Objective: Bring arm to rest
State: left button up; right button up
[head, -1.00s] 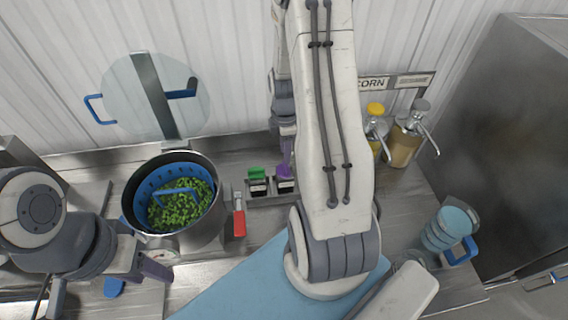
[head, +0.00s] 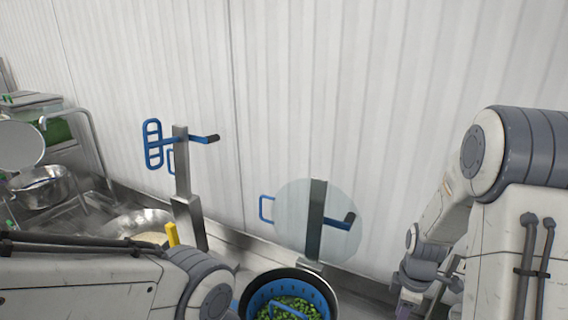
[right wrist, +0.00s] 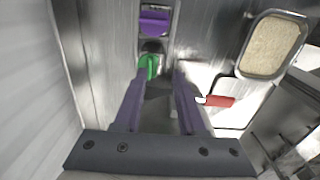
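In the head view my left arm (head: 90,285) stretches in from the lower left. Its gripper does not show. My right arm (head: 500,240) is at the right, bent downward, with its gripper (head: 405,308) only partly showing at the bottom edge. In the right wrist view the right gripper (right wrist: 160,82) has its two purple fingers apart with nothing between them. Beyond the fingertips are a green-topped item (right wrist: 148,66) and a purple-topped item (right wrist: 154,22) in a narrow rack.
A pot with a blue basket (head: 262,292) of green pieces stands at the bottom centre, below a round clear lid (head: 290,215) on a post. A metal bowl (head: 130,224) is at left. In the right wrist view, a red-handled tool (right wrist: 218,101) and a tray of grain (right wrist: 270,45) are at right.

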jog(key=s+a+m+b, duration=0.1)
jog(key=a+b, duration=0.3)
jog(key=a, duration=0.8)
pick_arm(q)
notch_tip(320, 180, down, 13)
jog(key=b, duration=0.7)
jog(key=shift+f+b, duration=0.2)
jog(key=shift+b, duration=0.2)
pick_arm(e)
jog(key=s+a+m+y, duration=0.1)
jog(key=s+a+m, duration=0.3)
jog(key=s+a, duration=0.9)
jog(key=s, duration=0.3)
jog(key=shift+s+a, duration=0.25)
